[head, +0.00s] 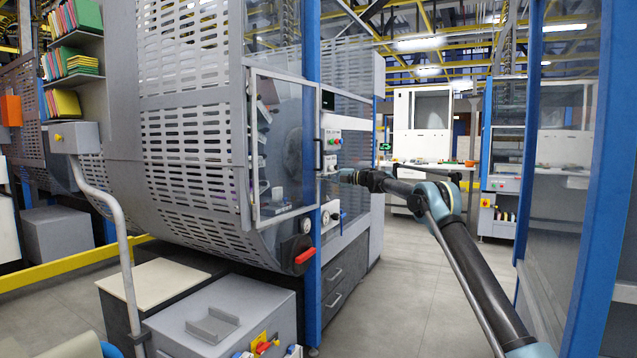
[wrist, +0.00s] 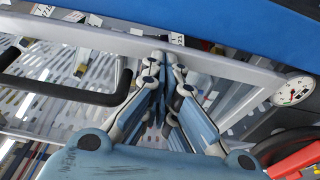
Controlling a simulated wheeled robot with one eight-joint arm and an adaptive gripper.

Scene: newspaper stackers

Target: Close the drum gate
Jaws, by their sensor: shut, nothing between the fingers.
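The drum gate (head: 281,150) is a clear panel in a grey frame on the side of the slotted drum housing. Its black handle (head: 317,155) is on the right edge, in front of the blue post. My gripper (head: 336,177) is just right of that edge, below the handle. In the wrist view my gripper (wrist: 165,65) is shut and empty, its fingertips over the grey gate frame (wrist: 90,38); I cannot tell if they touch it. The black handle (wrist: 60,82) is to their left. I cannot tell how far the gate stands open.
A red lever (head: 305,256) on a black disc sits below the gate, and also shows in the wrist view (wrist: 296,160). A gauge (wrist: 292,91) is right of my fingers. A control panel (head: 333,140) is behind the gripper. A blue post (head: 590,180) stands at right. The floor between is clear.

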